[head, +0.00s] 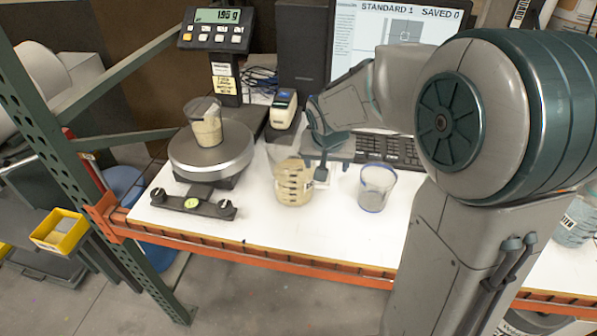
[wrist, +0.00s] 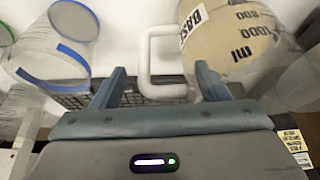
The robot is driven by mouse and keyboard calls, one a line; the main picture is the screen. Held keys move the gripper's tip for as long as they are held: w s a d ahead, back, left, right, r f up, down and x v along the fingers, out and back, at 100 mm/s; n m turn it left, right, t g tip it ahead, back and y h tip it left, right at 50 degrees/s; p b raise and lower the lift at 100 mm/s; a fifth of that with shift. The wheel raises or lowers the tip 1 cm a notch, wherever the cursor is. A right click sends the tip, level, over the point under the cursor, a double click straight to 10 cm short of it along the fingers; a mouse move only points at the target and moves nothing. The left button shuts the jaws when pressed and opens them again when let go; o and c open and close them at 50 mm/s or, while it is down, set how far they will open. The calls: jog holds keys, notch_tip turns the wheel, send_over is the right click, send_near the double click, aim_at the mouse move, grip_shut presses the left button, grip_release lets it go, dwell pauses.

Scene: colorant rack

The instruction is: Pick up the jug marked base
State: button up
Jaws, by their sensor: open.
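The jug marked base (head: 293,184) is clear plastic with cream-coloured contents and dark scale marks. It stands upright on the white bench top. In the wrist view the jug (wrist: 232,35) is at upper right, with "BASE" lettering partly visible. Its pale loop handle (wrist: 145,55) shows between my two fingers, with gaps on both sides. My gripper (wrist: 160,82) is open and empty, and one finger overlaps the jug's side in that view. In the head view my gripper (head: 322,170) is just right of the jug, and its far finger is partly hidden.
An empty blue-rimmed cup (head: 376,188) stands close on the right. A scale (head: 212,150) on the left bears another cup (head: 205,124) of cream contents. A keyboard (head: 390,152) and a label printer (head: 283,108) lie behind.

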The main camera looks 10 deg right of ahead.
jog(key=shift+w+d+f, duration=0.1)
jog(key=shift+w+f, duration=0.1)
jog(key=shift+f, duration=0.35)
jog(key=c, duration=1.3)
jog(key=shift+r, duration=0.1)
grip_shut()
jog(key=shift+r, duration=0.1)
